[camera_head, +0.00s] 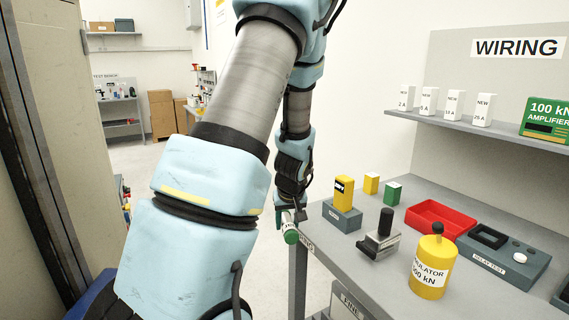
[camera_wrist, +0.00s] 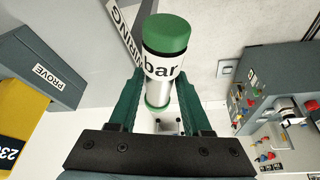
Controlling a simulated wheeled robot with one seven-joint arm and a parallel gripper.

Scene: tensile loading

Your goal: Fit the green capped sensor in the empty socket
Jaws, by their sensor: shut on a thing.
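The green capped sensor (camera_wrist: 166,68) is a white and silver cylinder with a green end cap, a green lower band and the letters "bar". My gripper (camera_wrist: 160,98) is shut on it, one dark green finger on each side. In the head view the sensor (camera_head: 291,236) hangs tilted from my gripper (camera_head: 288,216), green cap down, just off the left corner of the workbench. I cannot make out the empty socket in either view.
The grey workbench (camera_head: 390,288) carries a yellow block on a grey base (camera_head: 341,217), a black-handled metal tool (camera_head: 380,240), a red tray (camera_head: 440,219), a yellow cylinder (camera_head: 432,268) and a relay test box (camera_head: 502,258). A panel with coloured knobs (camera_wrist: 262,88) shows at right in the wrist view.

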